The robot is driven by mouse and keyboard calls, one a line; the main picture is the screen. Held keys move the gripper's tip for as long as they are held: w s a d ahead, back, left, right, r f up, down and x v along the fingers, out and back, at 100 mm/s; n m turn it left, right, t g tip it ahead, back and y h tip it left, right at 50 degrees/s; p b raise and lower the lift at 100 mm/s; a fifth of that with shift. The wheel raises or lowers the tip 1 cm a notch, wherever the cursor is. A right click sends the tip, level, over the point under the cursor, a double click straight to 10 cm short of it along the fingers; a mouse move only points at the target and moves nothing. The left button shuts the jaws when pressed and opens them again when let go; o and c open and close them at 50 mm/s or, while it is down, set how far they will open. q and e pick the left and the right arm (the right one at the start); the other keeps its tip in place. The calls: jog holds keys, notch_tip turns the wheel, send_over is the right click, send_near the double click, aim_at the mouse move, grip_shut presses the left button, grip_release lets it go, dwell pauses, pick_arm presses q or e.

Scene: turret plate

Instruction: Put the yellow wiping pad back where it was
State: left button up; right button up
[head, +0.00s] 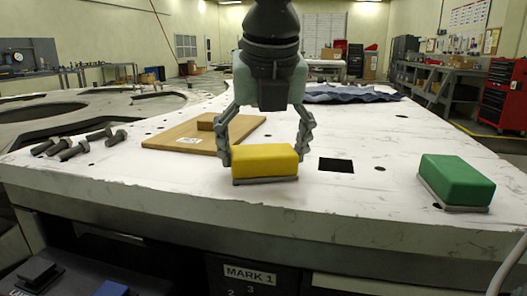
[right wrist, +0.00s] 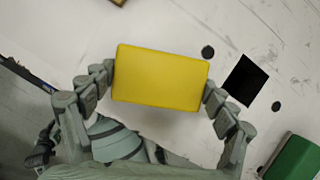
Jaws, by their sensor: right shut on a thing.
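The yellow wiping pad (head: 265,162), a yellow block with a grey underside, is near the front edge of the white plate in the head view. My right gripper (head: 264,152) comes down from above and is shut on it, one finger at each short end. In the right wrist view the yellow pad (right wrist: 160,77) sits between the fingertips of my right gripper (right wrist: 160,85). I cannot tell whether the pad touches the plate or hangs just above it. My left gripper is not in view.
A green pad (head: 457,180) lies on the plate (head: 350,205) at the right. A square black hole (head: 336,165) is just right of the yellow pad. A wooden board (head: 178,140) with a brown block (head: 206,122) and several dark bolts (head: 78,144) lie left. A blue cloth (head: 345,94) lies behind.

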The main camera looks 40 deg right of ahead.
jog(key=o, duration=1.2)
jog(key=shift+c, duration=0.2)
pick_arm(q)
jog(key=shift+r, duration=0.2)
pick_arm(e)
jog(key=shift+o, duration=0.7)
jog(key=shift+r, duration=0.3)
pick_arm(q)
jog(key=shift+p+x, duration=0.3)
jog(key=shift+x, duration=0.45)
pick_arm(e)
jog(key=v, duration=1.1)
jog(key=shift+s+r, duration=0.15)
jog(key=shift+r, duration=0.05)
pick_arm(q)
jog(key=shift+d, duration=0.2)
